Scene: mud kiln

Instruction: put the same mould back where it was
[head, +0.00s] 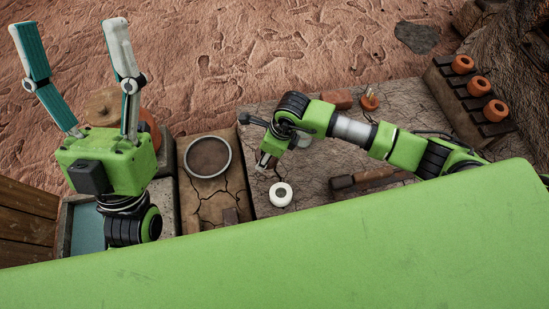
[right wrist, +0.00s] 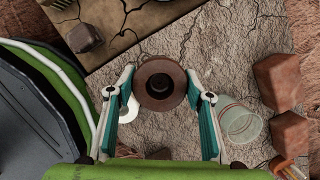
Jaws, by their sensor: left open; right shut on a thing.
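In the right wrist view, my right gripper (right wrist: 163,88) is shut on a brown round piece with a dark centre hole, which looks like the mould (right wrist: 151,98). The mould sits between the fingertips, above the pale cracked slab (right wrist: 185,50); I cannot tell its height. In the head view my right gripper (head: 266,161) is small and folded down, and the mould is mostly hidden by it. A white ring (head: 281,194) lies just below it; it also shows by the left finger in the wrist view (right wrist: 131,110). My left gripper (head: 68,24) is open and empty at the upper left.
A round sieve (head: 208,157) lies left of the slab. A rack (head: 445,88) with orange rings stands at right. A brick (head: 337,98) and an orange piece (head: 369,102) lie behind my right arm. A translucent cup (right wrist: 240,122) is right of my right gripper.

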